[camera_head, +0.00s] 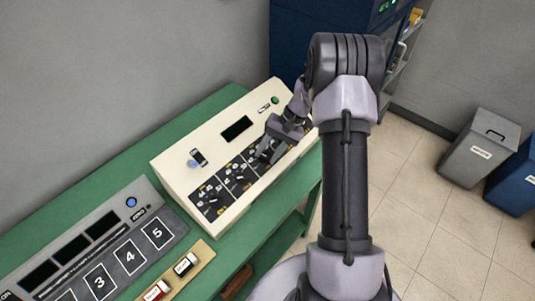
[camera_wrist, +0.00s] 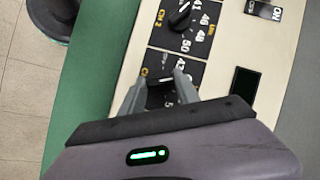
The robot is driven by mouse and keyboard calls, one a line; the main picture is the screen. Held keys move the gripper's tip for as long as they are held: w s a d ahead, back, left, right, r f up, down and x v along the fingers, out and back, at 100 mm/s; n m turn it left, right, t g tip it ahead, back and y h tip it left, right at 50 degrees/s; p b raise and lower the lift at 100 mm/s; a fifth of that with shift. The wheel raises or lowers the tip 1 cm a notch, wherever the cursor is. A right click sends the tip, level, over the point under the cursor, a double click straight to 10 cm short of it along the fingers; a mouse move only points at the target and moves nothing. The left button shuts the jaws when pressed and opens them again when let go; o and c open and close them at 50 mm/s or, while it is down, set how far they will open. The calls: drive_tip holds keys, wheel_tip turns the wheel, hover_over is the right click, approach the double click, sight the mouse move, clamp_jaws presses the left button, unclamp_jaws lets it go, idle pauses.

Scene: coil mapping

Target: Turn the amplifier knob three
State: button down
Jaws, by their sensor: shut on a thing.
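The amplifier (camera_head: 180,172) is a cream console on the green bench, with a row of black knob panels along its sloped front. My gripper (camera_head: 266,156) reaches down over a panel toward the right part of that row. In the wrist view my gripper (camera_wrist: 160,88) has a finger on each side of a dark knob (camera_wrist: 163,97) with a pale pointer line, and is shut on it. This panel adjoins the one marked CH 2, whose black knob (camera_wrist: 181,14) stands free. The held knob's own channel label and most of its scale are hidden by my gripper.
A grey console (camera_head: 100,250) with numbered keys and dark screens lies left of the amplifier. A wooden tray (camera_head: 207,249) with small labelled blocks sits at the bench's front edge. A dark blue cabinet (camera_head: 300,28) stands behind. Grey (camera_head: 480,148) and blue (camera_head: 517,180) bins stand on the floor.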

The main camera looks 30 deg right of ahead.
drive_tip(key=m, duration=0.1)
drive_tip(key=m+t+y+b, duration=0.1)
drive_tip(key=m, duration=0.1)
drive_tip(key=m+b, duration=0.1)
drive_tip(key=shift+s+d+f+m+t, duration=0.1)
drive_tip(key=shift+s+f+m+t, duration=0.05)
drive_tip(key=shift+f+m+t, duration=0.2)
drive_tip(key=m+t+y+b, duration=0.1)
drive_tip(key=m+t+b, duration=0.1)
drive_tip(key=m, duration=0.2)
drive_tip(key=shift+s+t+b, duration=0.1)
drive_tip(key=shift+t+b, duration=0.15)
drive_tip(key=shift+b, duration=0.15)
drive_tip(key=m+t+b, duration=0.1)
drive_tip(key=m, duration=0.2)
drive_tip(key=m+t+b, duration=0.1)
drive_tip(key=m+b, duration=0.1)
drive_tip(key=m, duration=0.1)
drive_tip(key=shift+s+t, duration=0.2)
drive_tip(key=shift+t, duration=0.1)
drive_tip(key=shift+m+t+h+b, duration=0.5)
drive_tip(key=shift+m+t+b, duration=0.25)
drive_tip(key=shift+m, duration=0.8)
drive_tip(key=shift+r+m, duration=0.1)
drive_tip(key=shift+m, duration=0.2)
drive_tip(key=c, duration=0.9)
unclamp_jaws()
